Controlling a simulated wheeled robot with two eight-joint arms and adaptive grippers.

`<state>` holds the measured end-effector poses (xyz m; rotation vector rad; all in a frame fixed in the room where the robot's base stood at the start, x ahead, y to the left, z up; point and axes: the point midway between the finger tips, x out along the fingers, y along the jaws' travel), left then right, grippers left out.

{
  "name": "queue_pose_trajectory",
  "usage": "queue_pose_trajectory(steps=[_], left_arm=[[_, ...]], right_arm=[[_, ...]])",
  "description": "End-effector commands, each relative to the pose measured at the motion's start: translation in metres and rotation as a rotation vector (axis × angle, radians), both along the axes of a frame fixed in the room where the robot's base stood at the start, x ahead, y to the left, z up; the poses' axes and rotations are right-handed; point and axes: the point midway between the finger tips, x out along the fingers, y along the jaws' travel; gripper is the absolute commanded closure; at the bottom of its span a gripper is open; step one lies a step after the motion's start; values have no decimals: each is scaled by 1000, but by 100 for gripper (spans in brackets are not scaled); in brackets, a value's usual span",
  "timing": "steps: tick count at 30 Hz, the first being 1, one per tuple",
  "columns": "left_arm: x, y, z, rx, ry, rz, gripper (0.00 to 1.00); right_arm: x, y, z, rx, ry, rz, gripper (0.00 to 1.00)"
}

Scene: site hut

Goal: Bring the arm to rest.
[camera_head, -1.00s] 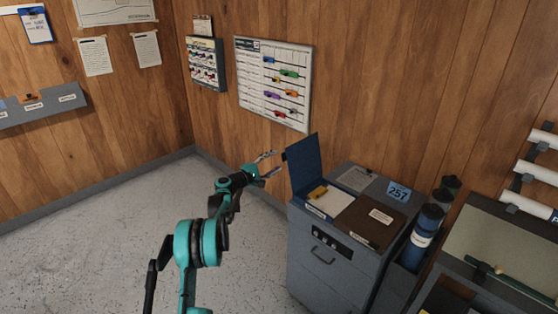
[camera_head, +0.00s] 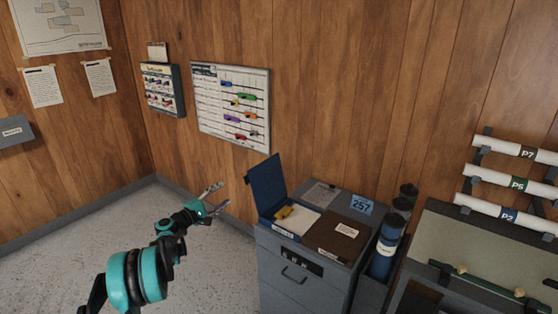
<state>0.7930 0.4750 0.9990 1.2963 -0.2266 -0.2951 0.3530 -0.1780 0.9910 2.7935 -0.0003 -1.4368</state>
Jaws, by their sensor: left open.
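My left arm comes in from the lower left in teal and black. My left gripper (camera_head: 215,198) is open and empty, its two fingers apart in the air. It is to the left of the grey cabinet (camera_head: 285,273) and its raised blue lid (camera_head: 266,185), with a gap between them in the picture. My right gripper is not in view.
The cabinet top holds an open compartment with a yellow item (camera_head: 284,212), a brown closed lid (camera_head: 338,236) and a 257 label (camera_head: 361,204). Blue tubes (camera_head: 385,250) stand to its right. A board (camera_head: 233,104) hangs behind. The floor (camera_head: 60,255) at left is clear.

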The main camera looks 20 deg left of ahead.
Motion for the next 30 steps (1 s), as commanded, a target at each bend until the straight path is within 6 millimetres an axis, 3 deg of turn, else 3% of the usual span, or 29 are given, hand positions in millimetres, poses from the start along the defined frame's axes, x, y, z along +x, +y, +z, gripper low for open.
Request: queue_pose_trajectory(steps=[5,10,14,21,24,30], left_arm=[[-1,-17,9,37,19,-16,45],[-15,-84,39,200,98,-86,45],[-46,-146,59,377,168,-157,45],[-136,-238,76,715,267,-291,45],[-182,-267,75,859,297,-346,45],[-281,-302,59,1156,340,-452,45]], right_arm=[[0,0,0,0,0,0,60],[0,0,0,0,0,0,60],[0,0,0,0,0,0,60],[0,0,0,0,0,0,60],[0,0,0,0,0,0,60],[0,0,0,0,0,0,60]])
